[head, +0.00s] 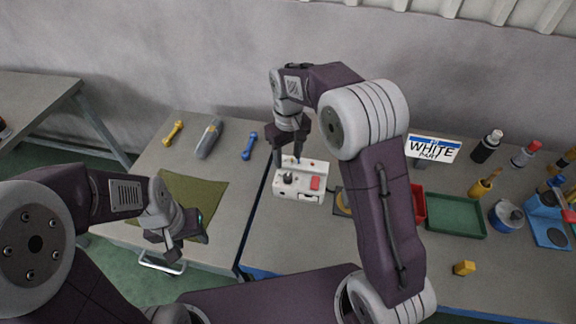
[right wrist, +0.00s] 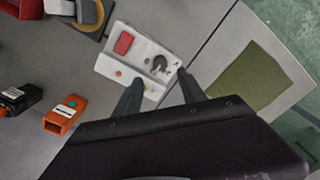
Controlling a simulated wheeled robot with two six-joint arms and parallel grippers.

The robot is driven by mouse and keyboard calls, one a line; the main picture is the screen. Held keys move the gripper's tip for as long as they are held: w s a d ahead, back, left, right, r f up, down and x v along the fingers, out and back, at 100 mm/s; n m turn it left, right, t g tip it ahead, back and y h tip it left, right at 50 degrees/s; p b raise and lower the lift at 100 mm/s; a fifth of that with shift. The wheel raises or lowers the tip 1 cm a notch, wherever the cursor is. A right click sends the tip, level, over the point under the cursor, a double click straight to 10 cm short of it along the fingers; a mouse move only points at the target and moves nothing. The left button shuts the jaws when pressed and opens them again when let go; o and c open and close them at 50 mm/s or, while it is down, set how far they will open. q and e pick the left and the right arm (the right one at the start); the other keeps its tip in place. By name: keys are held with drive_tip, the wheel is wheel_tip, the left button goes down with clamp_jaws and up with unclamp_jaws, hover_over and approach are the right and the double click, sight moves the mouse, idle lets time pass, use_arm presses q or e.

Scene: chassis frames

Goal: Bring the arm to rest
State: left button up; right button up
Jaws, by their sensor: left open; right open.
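My right gripper (head: 300,146) is open and hangs above the white box with a red button (head: 300,184). In the right wrist view its two fingers (right wrist: 160,88) are apart, with the white box (right wrist: 112,68) beyond the fingertips. I see nothing held between the fingers, and I cannot tell whether they touch the box. My left gripper (head: 180,250) is open and empty over the near edge of the left table, by the olive mat (head: 205,190). The right arm's links hide part of the right table.
A yellow tool (head: 173,133), a grey tool (head: 209,138) and a blue tool (head: 250,146) lie on the left table. A sign (head: 433,148), a green tray (head: 456,216), a yellow block (head: 464,268) and several bottles stand on the right. An orange block (right wrist: 66,114) shows in the wrist view.

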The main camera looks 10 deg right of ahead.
drive_tip(key=shift+r, duration=0.3)
drive_tip(key=s+d+r+m, duration=0.1)
drive_tip(key=s+d+r, duration=0.2)
drive_tip(key=s+d, duration=0.2)
drive_tip(key=s+d+f+m, duration=0.1)
drive_tip(key=s+f, duration=0.3)
drive_tip(key=s, duration=0.2)
drive_tip(key=s+d+f+m+t, duration=0.1)
drive_tip(key=s+d+f+m, duration=0.1)
drive_tip(key=s+f, duration=0.2)
drive_tip(key=s, duration=0.3)
drive_tip(key=shift+s+m, duration=0.15)
drive_tip(key=shift+m, duration=0.15)
